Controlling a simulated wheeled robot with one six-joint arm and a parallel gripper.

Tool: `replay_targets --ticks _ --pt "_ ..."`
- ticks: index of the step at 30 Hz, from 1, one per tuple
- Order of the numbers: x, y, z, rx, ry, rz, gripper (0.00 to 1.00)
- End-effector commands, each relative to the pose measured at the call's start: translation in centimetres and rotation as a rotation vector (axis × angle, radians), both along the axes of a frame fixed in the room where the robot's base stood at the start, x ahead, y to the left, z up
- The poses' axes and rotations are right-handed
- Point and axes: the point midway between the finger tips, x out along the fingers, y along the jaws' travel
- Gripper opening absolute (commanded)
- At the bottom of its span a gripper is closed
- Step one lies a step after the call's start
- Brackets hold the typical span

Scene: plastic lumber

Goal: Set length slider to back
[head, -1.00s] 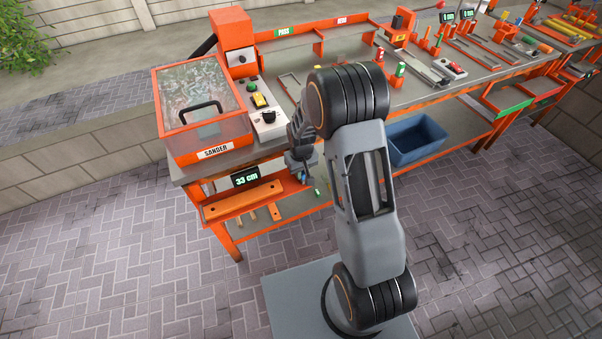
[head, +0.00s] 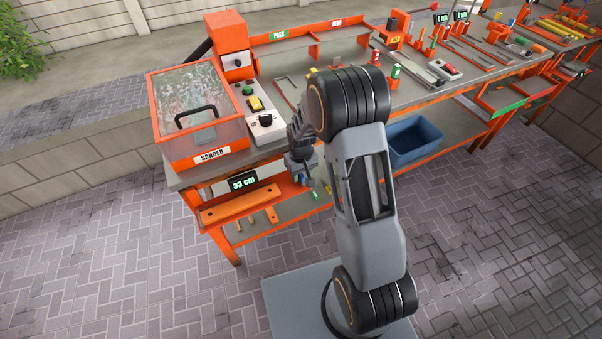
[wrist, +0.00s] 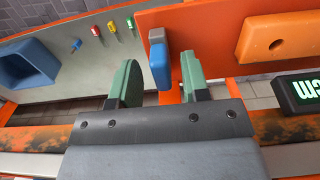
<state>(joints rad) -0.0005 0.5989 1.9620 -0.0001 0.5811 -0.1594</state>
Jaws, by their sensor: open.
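The slider knob, a blue and grey upright block (wrist: 159,62), stands at the edge of an orange panel in the wrist view. My gripper (wrist: 160,66) has two green fingers spread apart, one on each side of the knob. Gaps show between the knob and both fingers, so it is not clamped. In the head view my gripper (head: 306,184) hangs at the front of the bench, right of the length display (head: 243,183), which reads 33 cm. The knob is hard to make out there behind the gripper. The display is partly cut off in the wrist view (wrist: 300,92).
The sander (head: 200,115) stands on the bench's left end, with a switch panel (head: 258,112) beside it. An orange block (wrist: 275,43) lies right of the knob. A blue bin (head: 414,140) and several small coloured objects are on the lower shelf. The paved floor in front is clear.

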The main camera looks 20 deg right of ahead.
Motion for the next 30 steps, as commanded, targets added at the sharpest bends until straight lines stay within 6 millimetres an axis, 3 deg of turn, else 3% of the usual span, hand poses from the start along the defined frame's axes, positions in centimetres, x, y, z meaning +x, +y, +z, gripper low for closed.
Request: replay_targets --ticks 5,18,24,30 --pt "0.1 0.0 2.3 0.000 -0.006 0.000 0.43" --pt "0.0 0.0 10.8 0.000 -0.004 0.000 0.43" --pt "0.0 0.0 12.9 -0.001 -0.002 0.000 0.43" --pt "0.0 0.0 13.6 0.000 0.000 0.000 0.43"
